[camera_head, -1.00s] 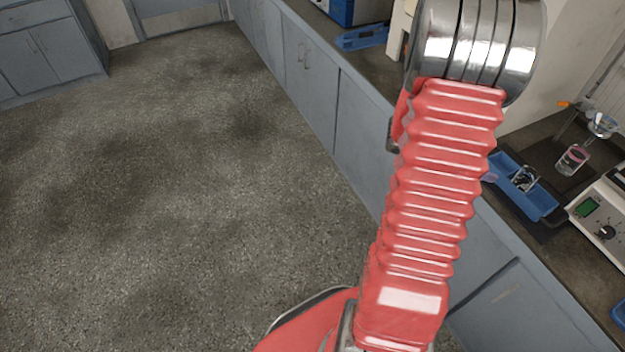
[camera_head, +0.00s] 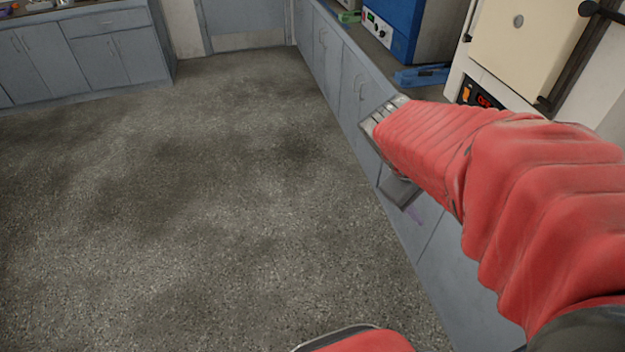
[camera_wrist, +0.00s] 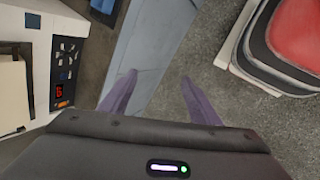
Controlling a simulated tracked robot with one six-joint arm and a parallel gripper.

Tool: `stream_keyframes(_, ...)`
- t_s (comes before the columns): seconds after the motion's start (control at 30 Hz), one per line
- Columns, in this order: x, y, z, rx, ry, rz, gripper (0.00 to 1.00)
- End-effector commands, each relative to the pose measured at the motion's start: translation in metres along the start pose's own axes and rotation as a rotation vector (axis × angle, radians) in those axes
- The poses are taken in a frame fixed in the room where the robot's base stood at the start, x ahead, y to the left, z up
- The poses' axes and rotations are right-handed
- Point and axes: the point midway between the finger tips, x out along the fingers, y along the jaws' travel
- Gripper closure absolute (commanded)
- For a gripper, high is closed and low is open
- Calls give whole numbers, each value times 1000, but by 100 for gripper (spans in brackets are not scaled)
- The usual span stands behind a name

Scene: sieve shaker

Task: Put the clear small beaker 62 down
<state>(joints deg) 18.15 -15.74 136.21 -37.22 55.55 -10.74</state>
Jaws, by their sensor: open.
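My gripper (camera_wrist: 158,84) is open in the wrist view, with its two purple fingers apart and nothing between them. Behind the fingers are the blue-grey cabinet front and the speckled floor. In the head view, my red-sleeved arm reaches out to the cabinet fronts, and a small part of my gripper (camera_head: 413,208) shows below its end. The clear small beaker 62 is not seen in either view now.
A furnace with a cream door (camera_head: 525,40) and a red display stands on the right counter. Beyond it are a blue tray (camera_head: 421,75) and a blue instrument (camera_head: 412,30). The floor (camera_head: 200,220) is clear, with cabinets (camera_head: 85,50) at the back left.

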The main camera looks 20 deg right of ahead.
Motion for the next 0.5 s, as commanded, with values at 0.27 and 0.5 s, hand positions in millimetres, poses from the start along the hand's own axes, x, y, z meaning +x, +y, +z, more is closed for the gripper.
stream_keyframes(0.27, -66, -66, -24, 172, 248, -153, 43)
stream_keyframes(0.5, -124, -123, -34, 288, 440, -337, 43)
